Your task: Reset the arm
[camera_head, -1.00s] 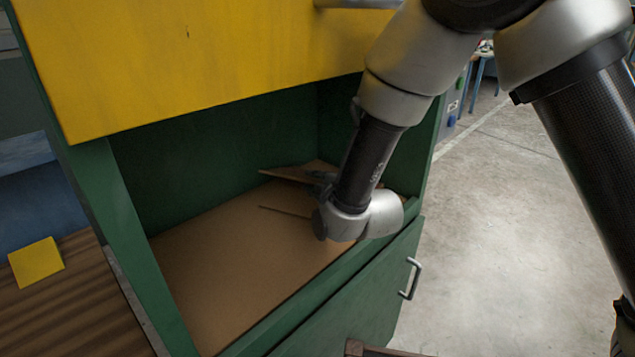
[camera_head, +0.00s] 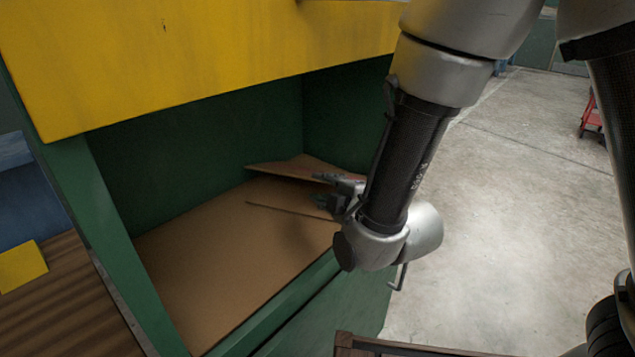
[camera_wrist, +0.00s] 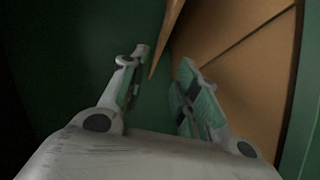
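My gripper (camera_head: 335,192) is at the end of my arm, at the right side of a green cabinet's open compartment. In the wrist view, my gripper (camera_wrist: 160,85) has its two fingers spread apart with nothing held between them. A thin brown board (camera_head: 290,168) stands tilted in the back right of the compartment, close to the fingertips in the head view. The board's edge also shows in the wrist view (camera_wrist: 168,35). Whether the fingers touch the board cannot be told. My wrist hides part of the compartment's right side.
The green cabinet (camera_head: 95,190) has a yellow upper panel (camera_head: 200,60) and a brown compartment floor (camera_head: 200,260). A wooden surface with a yellow block (camera_head: 20,266) lies at the left. The concrete floor (camera_head: 510,210) is open at the right. A red object (camera_head: 592,118) stands far right.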

